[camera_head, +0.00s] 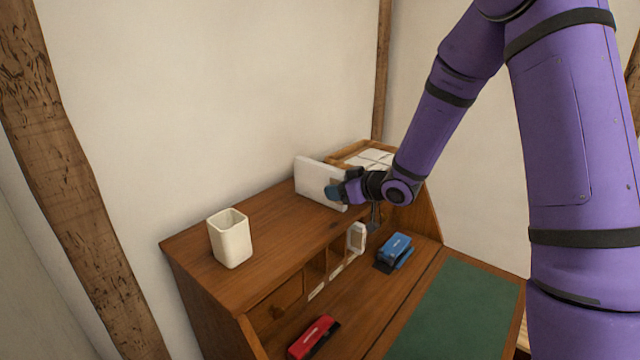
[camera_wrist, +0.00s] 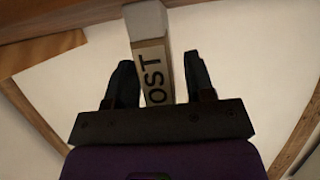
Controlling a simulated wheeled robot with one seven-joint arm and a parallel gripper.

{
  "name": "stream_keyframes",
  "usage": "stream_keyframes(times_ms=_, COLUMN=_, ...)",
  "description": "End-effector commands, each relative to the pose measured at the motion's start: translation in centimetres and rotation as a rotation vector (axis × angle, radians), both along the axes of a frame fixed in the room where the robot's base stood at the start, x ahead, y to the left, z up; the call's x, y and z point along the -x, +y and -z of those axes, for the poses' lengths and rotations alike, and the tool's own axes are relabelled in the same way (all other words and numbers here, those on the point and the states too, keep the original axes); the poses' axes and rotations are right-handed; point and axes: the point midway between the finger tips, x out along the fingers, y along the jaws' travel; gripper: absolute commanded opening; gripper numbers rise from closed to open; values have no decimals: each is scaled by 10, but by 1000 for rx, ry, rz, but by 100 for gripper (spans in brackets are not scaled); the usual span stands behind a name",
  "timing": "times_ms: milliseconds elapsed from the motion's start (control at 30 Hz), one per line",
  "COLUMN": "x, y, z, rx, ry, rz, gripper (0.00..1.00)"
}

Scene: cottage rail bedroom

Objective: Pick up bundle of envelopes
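A white, thick upright slab (camera_head: 313,182) stands on the top of the wooden desk in the head view, beside my gripper (camera_head: 338,192). I cannot tell for sure whether it is the bundle of envelopes. In the wrist view, a narrow white piece (camera_wrist: 150,22) with a tan label reading "OST" lies between the two dark fingers of my gripper (camera_wrist: 160,82). The fingers are spread, with a visible gap at least on the right. The far side of the slab is hidden.
A cream cup (camera_head: 230,240) stands on the desk top (camera_head: 190,245) at left. A wooden tray (camera_head: 345,152) with white contents is behind my gripper. Below are a blue stapler-like thing (camera_head: 395,250), a red one (camera_head: 314,337), a white item (camera_head: 357,238) and a green mat (camera_head: 460,310).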

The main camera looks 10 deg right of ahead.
Motion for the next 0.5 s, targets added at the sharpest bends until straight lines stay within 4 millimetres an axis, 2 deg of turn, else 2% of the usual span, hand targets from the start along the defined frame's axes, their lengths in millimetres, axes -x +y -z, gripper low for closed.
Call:
stream_keyframes(times_ms=33, x=0, y=0, z=0, rx=0, ry=0, rz=0, gripper=37)
stream_keyframes(times_ms=200, x=0, y=0, z=0, rx=0, ry=0, rz=0, gripper=0)
stream_keyframes(times_ms=500, x=0, y=0, z=-1, rx=-1, ry=-1, rz=0, gripper=0)
